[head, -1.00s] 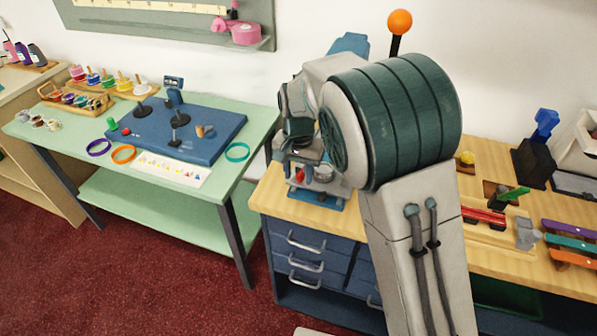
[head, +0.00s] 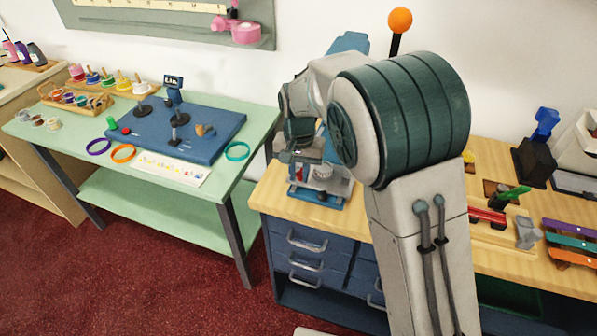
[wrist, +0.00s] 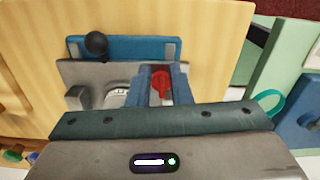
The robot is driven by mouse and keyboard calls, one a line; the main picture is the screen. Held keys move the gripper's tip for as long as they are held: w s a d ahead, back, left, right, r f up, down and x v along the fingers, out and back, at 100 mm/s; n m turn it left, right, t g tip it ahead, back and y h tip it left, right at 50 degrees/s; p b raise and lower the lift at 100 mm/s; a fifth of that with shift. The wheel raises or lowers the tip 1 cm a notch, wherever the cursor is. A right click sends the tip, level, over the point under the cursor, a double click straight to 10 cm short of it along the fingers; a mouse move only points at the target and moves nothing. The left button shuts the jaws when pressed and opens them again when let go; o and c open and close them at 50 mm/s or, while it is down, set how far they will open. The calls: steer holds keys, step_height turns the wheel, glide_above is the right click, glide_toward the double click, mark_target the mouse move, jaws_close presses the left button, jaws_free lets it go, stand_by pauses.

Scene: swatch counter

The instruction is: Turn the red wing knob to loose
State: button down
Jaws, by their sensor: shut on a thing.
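The red wing knob (wrist: 161,88) shows in the wrist view on a grey fixture plate (wrist: 115,72) with a blue base (wrist: 130,47). My gripper (wrist: 162,72) has its two blue fingers on either side of the knob and is shut on it. In the head view the blue base (head: 317,198) stands on the wooden counter top. I cannot read any loose mark or tell the knob's exact angle.
On the fixture a black ball (wrist: 96,44) sticks up, with a grey block (wrist: 77,97) and a pale round dial (wrist: 116,96) nearby. The wooden counter (head: 275,200) is bare left of the fixture. A green table (head: 225,180) with a blue board stands across a gap at left.

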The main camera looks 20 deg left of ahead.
steer(key=n, duration=0.4)
steer(key=shift+w+d, duration=0.15)
steer(key=shift+d, duration=0.15)
steer(key=n, duration=0.5)
steer(key=shift+w+d+b, duration=0.15)
steer(key=shift+d+b, duration=0.1)
steer(key=shift+b, duration=0.05)
steer(key=n, duration=0.4)
steer(key=shift+w+d+r, duration=0.1)
steer(key=shift+w, duration=0.15)
steer(key=shift+w+n+p, duration=0.15)
steer(key=shift+n+p, duration=0.4)
steer(key=shift+n, duration=1.25)
steer(key=c, duration=1.3)
jaws_free()
steer(key=shift+c, duration=0.2)
step_height(320, 180, up, 14)
